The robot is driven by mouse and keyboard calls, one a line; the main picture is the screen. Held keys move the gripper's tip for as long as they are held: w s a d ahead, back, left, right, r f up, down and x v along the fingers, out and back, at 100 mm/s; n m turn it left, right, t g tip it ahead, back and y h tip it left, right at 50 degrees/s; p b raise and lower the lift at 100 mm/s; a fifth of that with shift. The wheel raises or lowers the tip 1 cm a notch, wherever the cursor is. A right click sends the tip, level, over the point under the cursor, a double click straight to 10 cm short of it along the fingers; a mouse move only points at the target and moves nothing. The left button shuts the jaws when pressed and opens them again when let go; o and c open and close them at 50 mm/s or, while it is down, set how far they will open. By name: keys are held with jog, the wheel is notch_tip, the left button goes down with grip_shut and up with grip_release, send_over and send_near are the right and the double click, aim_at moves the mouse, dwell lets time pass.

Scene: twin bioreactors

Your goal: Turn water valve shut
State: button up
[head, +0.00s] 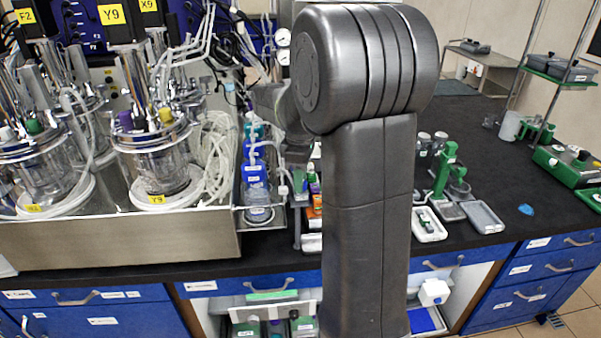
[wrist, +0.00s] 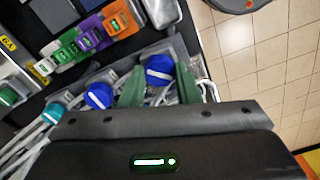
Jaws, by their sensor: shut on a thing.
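The stripe runs roughly across the picture, tilted slightly down to the right. I cannot read any label naming the water valve. In the head view, my arm hides the gripper and the held knob.
Clear tubing (wrist: 40,135) runs close beside the knobs. Purple, orange and green blocks (wrist: 88,40) lie beyond them. In the head view, glass bioreactor vessels (head: 158,165) stand at left; a white tray (head: 429,226) and green stand (head: 446,165) are at right.

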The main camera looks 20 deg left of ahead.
jog(key=m+p, duration=0.1)
jog(key=m, duration=0.3)
jog(key=shift+r+m, duration=0.1)
jog(key=shift+m, duration=0.2)
jog(key=m+p, duration=0.1)
jog(key=m, duration=0.3)
jog(key=shift+m, duration=0.4)
jog(key=o, duration=1)
jog(key=shift+c, duration=0.2)
notch_tip(320, 180, up, 14)
jog(key=shift+f, duration=0.2)
